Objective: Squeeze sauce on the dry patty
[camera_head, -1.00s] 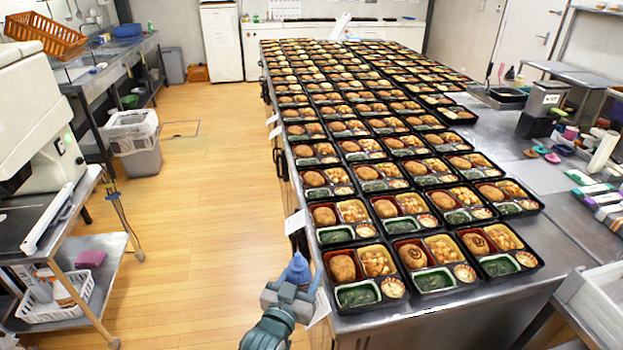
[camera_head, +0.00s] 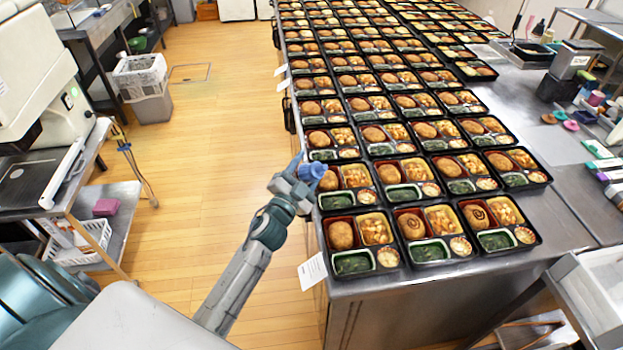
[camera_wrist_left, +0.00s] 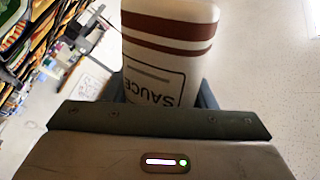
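My left gripper (camera_head: 298,182) is shut on a sauce bottle. In the left wrist view the bottle (camera_wrist_left: 165,60) is white with brown bands and a SAUCE label. The front-left tray's patty (camera_head: 341,235) is plain brown with no visible sauce. The front-middle patty (camera_head: 411,226) has a faint dark mark. The front-right patty (camera_head: 478,216) carries a dark sauce ring. The nearest second-row patty (camera_head: 329,181) looks plain. My right gripper is out of view.
Rows of black bento trays (camera_head: 372,278) fill the left part of the steel table (camera_head: 420,310). Tubs and coloured items (camera_head: 570,125) stand at its right. Open wooden floor (camera_head: 200,190) lies left of the table. A paper tag (camera_head: 312,271) hangs at the near-left corner.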

